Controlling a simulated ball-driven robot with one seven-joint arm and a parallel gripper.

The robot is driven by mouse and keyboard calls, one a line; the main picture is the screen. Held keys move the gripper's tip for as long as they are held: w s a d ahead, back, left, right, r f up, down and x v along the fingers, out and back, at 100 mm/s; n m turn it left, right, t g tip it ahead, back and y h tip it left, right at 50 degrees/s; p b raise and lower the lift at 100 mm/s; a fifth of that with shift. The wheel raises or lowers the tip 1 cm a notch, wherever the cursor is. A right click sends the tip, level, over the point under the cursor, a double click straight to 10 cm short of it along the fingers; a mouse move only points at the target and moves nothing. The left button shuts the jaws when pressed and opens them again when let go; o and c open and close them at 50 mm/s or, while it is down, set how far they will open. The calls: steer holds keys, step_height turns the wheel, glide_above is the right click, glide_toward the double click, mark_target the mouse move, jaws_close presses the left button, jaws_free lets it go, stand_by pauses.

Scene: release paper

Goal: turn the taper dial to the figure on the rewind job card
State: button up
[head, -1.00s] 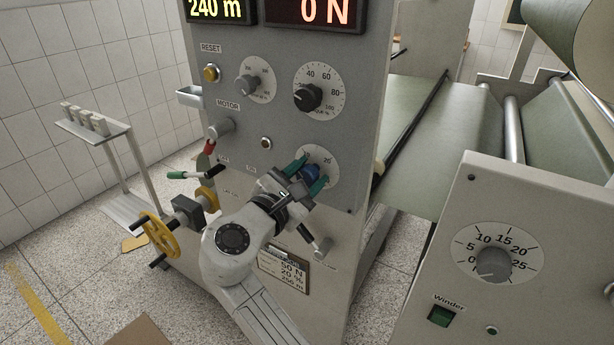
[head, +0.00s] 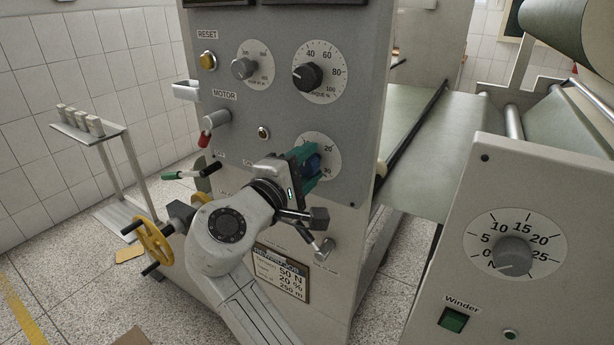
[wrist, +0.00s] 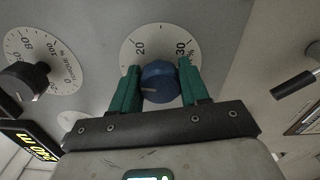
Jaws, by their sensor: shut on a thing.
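The taper dial has a white face (head: 325,146) with figures 20 and 30 showing and a blue knob (head: 313,163). In the wrist view the blue knob (wrist: 158,76) sits between the green fingers of my gripper (wrist: 160,88), which is shut on it. In the head view my gripper (head: 306,166) covers most of the knob and the dial's left side. A pale mark shows on the knob's lower left in the wrist view; its reading is unclear. The job card (head: 280,272) below reads 50 N, 20 % and 250 m, its top line partly hidden by my arm.
A black torque knob (head: 307,76) and a smaller grey knob (head: 243,68) sit above on the panel. A grey lever (head: 324,250) sticks out below my gripper. A winder dial (head: 514,250) stands at right. A yellow handwheel (head: 153,243) is at left.

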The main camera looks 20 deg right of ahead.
steer(key=m+b, duration=0.3)
steer(key=m, duration=0.1)
steer(key=shift+f+b, duration=0.3)
steer(key=shift+b, duration=0.05)
steer(key=shift+r+m+b, duration=0.1)
steer(key=shift+m+b, duration=0.95)
steer(key=shift+m, duration=0.45)
steer(key=o, duration=1.1)
steer(key=shift+r, duration=0.1)
steer(key=shift+c, duration=0.2)
steer(key=v, duration=1.1)
steer(key=shift+b, duration=0.35)
